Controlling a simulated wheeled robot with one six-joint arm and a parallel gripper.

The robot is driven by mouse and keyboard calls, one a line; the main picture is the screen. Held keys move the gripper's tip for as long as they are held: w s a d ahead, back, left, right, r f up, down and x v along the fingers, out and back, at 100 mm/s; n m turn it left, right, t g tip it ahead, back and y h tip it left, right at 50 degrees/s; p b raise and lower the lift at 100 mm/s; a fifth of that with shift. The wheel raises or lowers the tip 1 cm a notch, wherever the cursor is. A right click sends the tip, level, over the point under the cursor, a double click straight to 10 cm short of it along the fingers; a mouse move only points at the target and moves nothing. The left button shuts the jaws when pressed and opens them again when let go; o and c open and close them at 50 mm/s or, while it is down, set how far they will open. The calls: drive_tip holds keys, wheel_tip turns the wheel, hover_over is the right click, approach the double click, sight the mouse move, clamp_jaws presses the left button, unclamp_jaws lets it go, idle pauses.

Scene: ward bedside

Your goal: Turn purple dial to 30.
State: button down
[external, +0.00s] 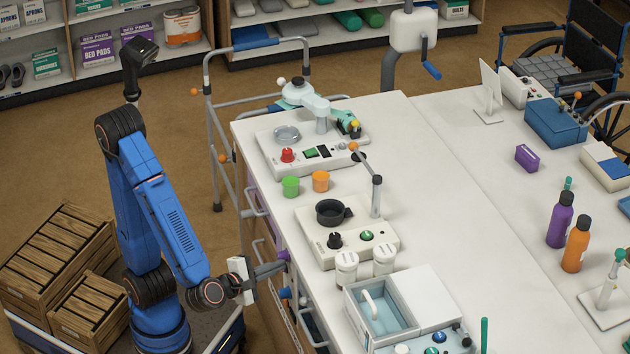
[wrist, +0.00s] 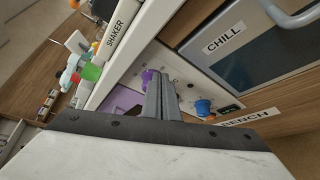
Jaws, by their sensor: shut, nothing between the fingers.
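The purple dial (external: 284,256) sticks out from the bench's front side in the external view. It also shows in the wrist view (wrist: 148,77) on a white panel, partly hidden by the fingers. My gripper (external: 279,266) is shut and empty, with its fingertips at the dial. In the wrist view my gripper's fingers (wrist: 162,82) are together, overlapping the dial's right side. I cannot tell whether they touch it. The dial's scale and its setting are too small or hidden to read.
A blue dial (wrist: 203,107) sits on the same panel, close to the right of the fingers. A grey drawer marked CHILL (wrist: 265,55) with a handle lies beside the panel. Grey handles (external: 252,203) jut from the bench front. Two white jars (external: 347,268) stand near the bench edge above.

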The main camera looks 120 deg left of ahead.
drive_tip(key=s+d, duration=0.3)
drive_tip(key=d, duration=0.1)
drive_tip(key=shift+s+d, duration=0.4)
idle(0.4)
drive_tip(key=shift+r, duration=0.15)
drive_tip(key=w+a+r, duration=0.2)
drive_tip(key=w+a, duration=0.1)
drive_tip(key=a, duration=0.2)
drive_tip(key=shift+a, duration=0.3)
idle(0.5)
drive_tip(key=shift+s+f, duration=0.1)
idle(0.8)
